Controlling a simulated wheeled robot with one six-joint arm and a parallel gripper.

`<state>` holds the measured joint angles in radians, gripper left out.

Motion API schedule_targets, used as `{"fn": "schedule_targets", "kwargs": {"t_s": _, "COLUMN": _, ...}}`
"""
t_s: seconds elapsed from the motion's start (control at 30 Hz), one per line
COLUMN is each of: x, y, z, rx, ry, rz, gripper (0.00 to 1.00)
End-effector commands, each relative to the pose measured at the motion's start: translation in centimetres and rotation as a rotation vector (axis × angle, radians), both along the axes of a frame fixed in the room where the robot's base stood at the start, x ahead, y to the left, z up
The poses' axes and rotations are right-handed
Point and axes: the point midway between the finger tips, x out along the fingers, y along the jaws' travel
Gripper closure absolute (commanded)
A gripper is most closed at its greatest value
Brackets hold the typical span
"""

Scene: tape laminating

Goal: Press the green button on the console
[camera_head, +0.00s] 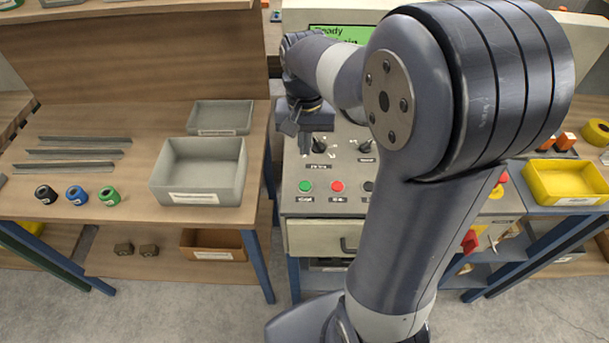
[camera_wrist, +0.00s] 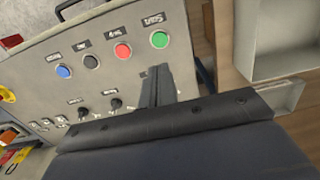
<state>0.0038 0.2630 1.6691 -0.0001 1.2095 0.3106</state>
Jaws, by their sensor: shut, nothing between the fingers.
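The green button (camera_head: 305,186) is at the front left of the grey console (camera_head: 310,207), left of the red button (camera_head: 337,186). In the wrist view the green button (camera_wrist: 159,39) shows whole, with a dark label above it. My gripper (camera_head: 303,143) is over the left side of the console, behind the green button and apart from it. In the wrist view my gripper (camera_wrist: 157,75) has its fingers together and empty, below the green button in the picture. Their height above the panel is hard to tell.
A black button (camera_wrist: 91,62) and a blue button (camera_wrist: 63,71) continue the row. Dark knobs (camera_head: 319,144) stand on the panel close to my gripper. A green screen (camera_head: 330,33) is partly hidden by my arm. A grey bin (camera_head: 200,170) stands on the wooden table to the left.

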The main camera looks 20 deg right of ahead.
Motion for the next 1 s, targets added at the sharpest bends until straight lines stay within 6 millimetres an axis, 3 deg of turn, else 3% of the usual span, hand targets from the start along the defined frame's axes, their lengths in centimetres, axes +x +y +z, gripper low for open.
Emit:
{"fn": "schedule_targets", "kwargs": {"t_s": 0.3, "x": -0.1, "y": 0.0, "z": -7.0, "rx": 0.000, "ry": 0.006, "rz": 0.000, "gripper": 1.00}}
{"fn": "schedule_targets", "kwargs": {"t_s": 0.5, "x": -0.1, "y": 0.0, "z": -10.1, "rx": 0.001, "ry": 0.005, "rz": 0.000, "gripper": 1.00}}
{"fn": "schedule_targets", "kwargs": {"t_s": 0.7, "x": 0.0, "y": 0.0, "z": -11.5, "rx": 0.000, "ry": 0.001, "rz": 0.000, "gripper": 1.00}}
{"fn": "schedule_targets", "kwargs": {"t_s": 1.0, "x": 0.0, "y": 0.0, "z": -11.7, "rx": 0.000, "ry": 0.000, "rz": 0.000, "gripper": 1.00}}
